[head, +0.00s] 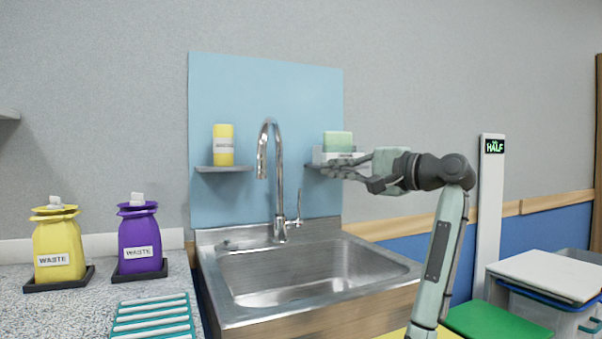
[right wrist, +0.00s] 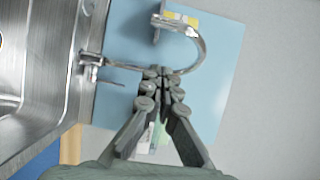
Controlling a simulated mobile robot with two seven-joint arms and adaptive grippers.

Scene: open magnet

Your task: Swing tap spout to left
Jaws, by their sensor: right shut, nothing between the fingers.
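The tap (head: 279,185) is a chrome gooseneck standing at the back of the steel sink. Its spout (head: 262,160) curves over to the left in the head view and its tip points down. In the right wrist view the tap spout (right wrist: 190,45) arcs just beyond my fingertips. My right gripper (head: 327,167) is shut and empty, to the right of the tap and level with the upper part of its neck. In the right wrist view its fingertips (right wrist: 160,72) appear close to the neck, but I cannot tell whether they touch. My left gripper is not in view.
The sink basin (head: 245,298) lies below the tap. A left shelf (head: 222,169) holds a yellow container (head: 223,146); a green-topped block (head: 337,141) sits behind my right gripper. Yellow (head: 58,243) and purple (head: 139,239) waste bags stand on the left counter.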

